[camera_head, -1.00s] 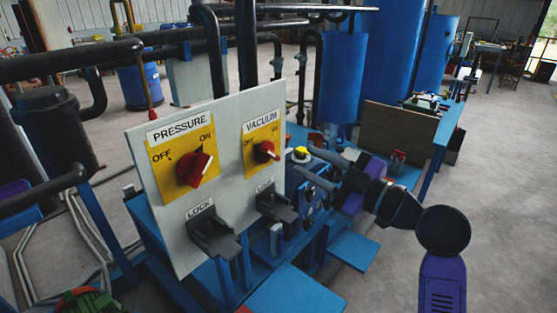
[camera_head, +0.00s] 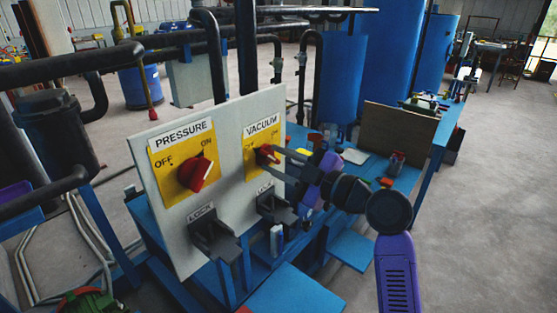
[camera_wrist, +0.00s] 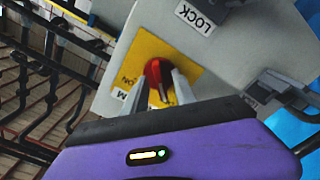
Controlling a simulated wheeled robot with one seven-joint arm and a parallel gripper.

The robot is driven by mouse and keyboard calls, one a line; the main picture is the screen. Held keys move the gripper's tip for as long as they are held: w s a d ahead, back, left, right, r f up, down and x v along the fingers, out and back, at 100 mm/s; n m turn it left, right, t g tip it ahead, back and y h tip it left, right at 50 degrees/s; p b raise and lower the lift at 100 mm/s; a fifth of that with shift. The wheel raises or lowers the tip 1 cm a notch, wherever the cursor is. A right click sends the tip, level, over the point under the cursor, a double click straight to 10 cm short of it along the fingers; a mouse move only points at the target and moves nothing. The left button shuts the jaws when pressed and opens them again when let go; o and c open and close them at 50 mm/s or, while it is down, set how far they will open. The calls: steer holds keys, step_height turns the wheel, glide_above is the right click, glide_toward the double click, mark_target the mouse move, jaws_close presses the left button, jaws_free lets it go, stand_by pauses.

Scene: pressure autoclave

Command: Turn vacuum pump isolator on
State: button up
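The vacuum isolator is a red rotary knob (camera_head: 266,154) on a yellow plate labelled VACUUM, with OFF and ON marks partly hidden, on the right of a pale panel. My gripper (camera_head: 274,157) is in front of it, its fingers pointing at the knob. In the wrist view the red knob (camera_wrist: 154,72) sits between the tips of my gripper (camera_wrist: 159,80). The two fingers are apart, one on each side, with a gap visible; contact is not clear. The knob's exact pointing direction is partly hidden by the fingers.
A larger red PRESSURE knob (camera_head: 196,174) is to the left on the same panel (camera_head: 233,187). Dark lock brackets (camera_head: 213,238) stick out below the knobs. Black pipes (camera_head: 70,65) run at the left, and a blue bench (camera_head: 411,177) stands at the right.

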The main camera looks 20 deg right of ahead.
steer(key=shift+c, duration=0.2)
jaws_close()
steer(key=shift+m, duration=0.4)
steer(key=m, duration=0.5)
steer(key=m+p, duration=0.2)
steer(key=m, duration=0.5)
steer(key=shift+d+p, duration=0.1)
steer(key=shift+p, duration=0.2)
steer(key=m+p, duration=0.2)
steer(key=m, duration=0.3)
steer(key=shift+f+p, duration=0.1)
steer(key=shift+p, duration=0.25)
